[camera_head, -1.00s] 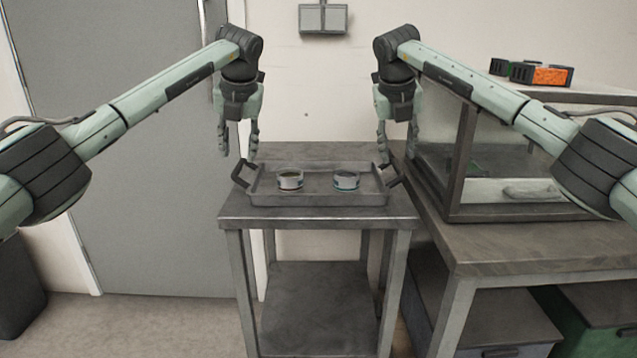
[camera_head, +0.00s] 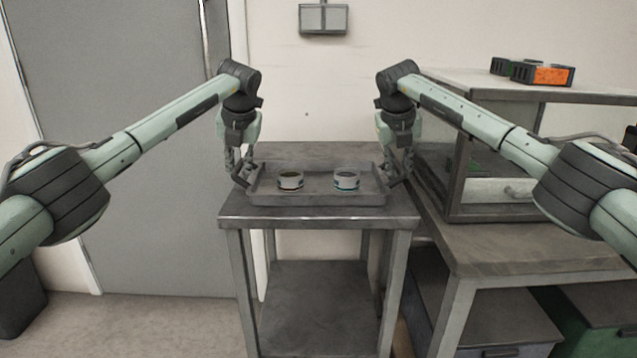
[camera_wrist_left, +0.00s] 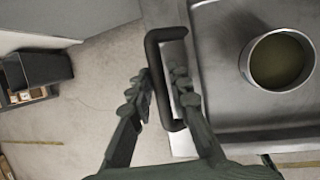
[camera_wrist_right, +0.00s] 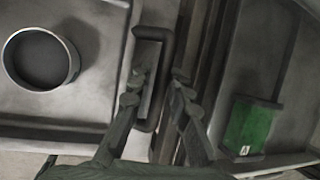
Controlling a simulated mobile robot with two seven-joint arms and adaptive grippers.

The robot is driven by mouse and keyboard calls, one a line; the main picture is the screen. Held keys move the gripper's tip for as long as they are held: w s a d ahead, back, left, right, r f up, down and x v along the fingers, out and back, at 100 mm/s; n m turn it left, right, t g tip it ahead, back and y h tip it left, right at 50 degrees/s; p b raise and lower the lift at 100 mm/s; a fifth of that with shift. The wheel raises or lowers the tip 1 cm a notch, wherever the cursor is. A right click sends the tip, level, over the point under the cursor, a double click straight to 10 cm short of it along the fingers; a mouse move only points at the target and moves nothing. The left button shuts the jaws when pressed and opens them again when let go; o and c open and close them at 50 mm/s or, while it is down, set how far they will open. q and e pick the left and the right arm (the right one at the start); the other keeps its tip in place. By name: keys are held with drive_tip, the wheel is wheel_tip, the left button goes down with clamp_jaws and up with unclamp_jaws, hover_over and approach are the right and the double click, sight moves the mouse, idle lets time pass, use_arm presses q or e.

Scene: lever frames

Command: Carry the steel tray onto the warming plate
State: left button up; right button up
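The steel tray (camera_head: 318,199) rests level on a small steel table, with a dark handle at each end. Two round cups stand on it, a left cup (camera_head: 290,181) and a right cup (camera_head: 346,180). My left gripper (camera_head: 240,172) is at the left handle (camera_wrist_left: 153,60); its fingers are apart, one on each side of the bar. My right gripper (camera_head: 399,172) is at the right handle (camera_wrist_right: 166,60), its fingers also apart with the bar between them. I cannot pick out the warming plate with certainty.
The small steel table (camera_head: 318,217) has a lower shelf. A larger bench (camera_head: 510,250) stands close on the right with a framed case (camera_head: 456,180) on it. A green bin (camera_head: 590,320) is below. A grey door (camera_head: 130,180) is at left.

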use_arm(q)
clamp_jaws()
use_arm(e)
clamp_jaws()
use_arm(q)
drive_tip(key=shift+r, duration=0.2)
use_arm(e)
drive_tip(key=shift+r, duration=0.2)
